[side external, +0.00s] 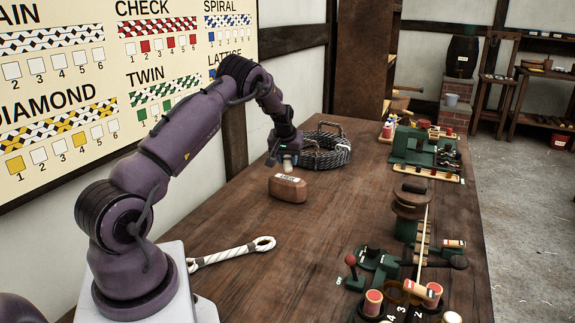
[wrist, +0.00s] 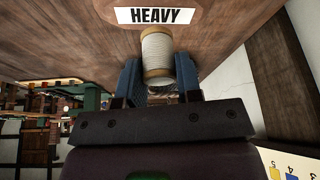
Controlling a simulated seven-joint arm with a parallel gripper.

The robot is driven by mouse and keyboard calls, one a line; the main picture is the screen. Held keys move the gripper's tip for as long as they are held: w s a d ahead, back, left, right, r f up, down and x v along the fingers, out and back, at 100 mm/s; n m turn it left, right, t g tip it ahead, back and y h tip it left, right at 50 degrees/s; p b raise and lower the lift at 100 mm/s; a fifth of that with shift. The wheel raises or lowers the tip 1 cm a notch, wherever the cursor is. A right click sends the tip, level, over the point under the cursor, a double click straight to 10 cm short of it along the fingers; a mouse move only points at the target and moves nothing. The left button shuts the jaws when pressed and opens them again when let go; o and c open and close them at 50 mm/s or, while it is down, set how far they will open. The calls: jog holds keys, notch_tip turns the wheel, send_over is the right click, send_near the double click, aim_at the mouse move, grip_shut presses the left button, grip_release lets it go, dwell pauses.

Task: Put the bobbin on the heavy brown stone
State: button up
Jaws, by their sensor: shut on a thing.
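The bobbin (wrist: 158,48), wound with pale thread and with tan ends, is between the two blue fingers of my gripper (wrist: 158,74) in the wrist view. My gripper is shut on it. In the side view the bobbin (side external: 288,164) hangs upright below my gripper, right over the heavy brown stone (side external: 288,190). The stone is a brown block with a white label on top; the label reads HEAVY in the wrist view (wrist: 157,15). The bobbin's lower end is very near the stone's top; I cannot tell whether they touch.
A dark wicker basket (side external: 325,155) stands just behind the stone. A white rope with eye ends (side external: 230,253) lies at the front left. Green rope-making devices (side external: 425,148) and several spools line the table's right side. The middle of the table (side external: 335,215) is clear.

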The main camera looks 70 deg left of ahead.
jog(key=shift+f, duration=1.15)
jog(key=shift+f, duration=0.15)
jog(key=o, duration=0.9)
